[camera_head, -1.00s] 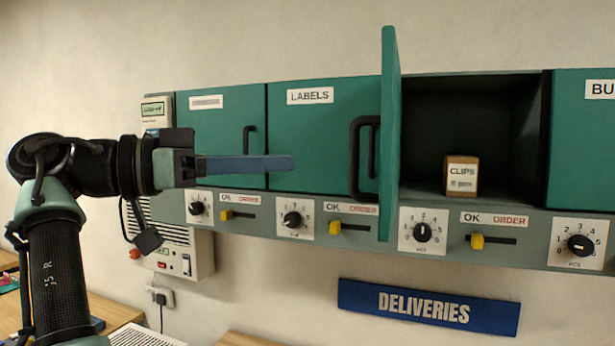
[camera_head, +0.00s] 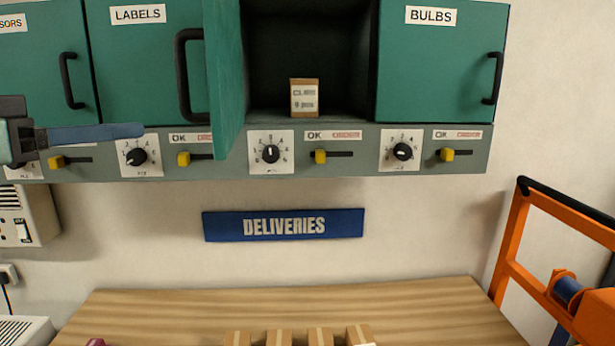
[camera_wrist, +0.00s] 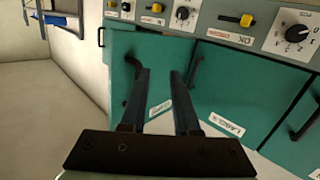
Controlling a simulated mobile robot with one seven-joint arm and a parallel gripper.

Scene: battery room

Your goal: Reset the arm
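My gripper (camera_wrist: 160,78) is open and empty, with its two blue fingers apart in the wrist view. In the head view, my gripper (camera_head: 142,130) reaches in from the left edge, fingers pointing right. It appears in front of the panel strip below the closed LABELS door (camera_head: 140,60); its exact distance from the cabinet cannot be told. Most of my arm is outside the head view.
A green cabinet door (camera_head: 225,75) stands open beside a compartment holding a CLIPS box (camera_head: 304,98). The BULBS door (camera_head: 440,70) is shut. Small cartons (camera_head: 320,337) sit on the wooden table (camera_head: 200,310) below. An orange frame (camera_head: 508,240) stands at right.

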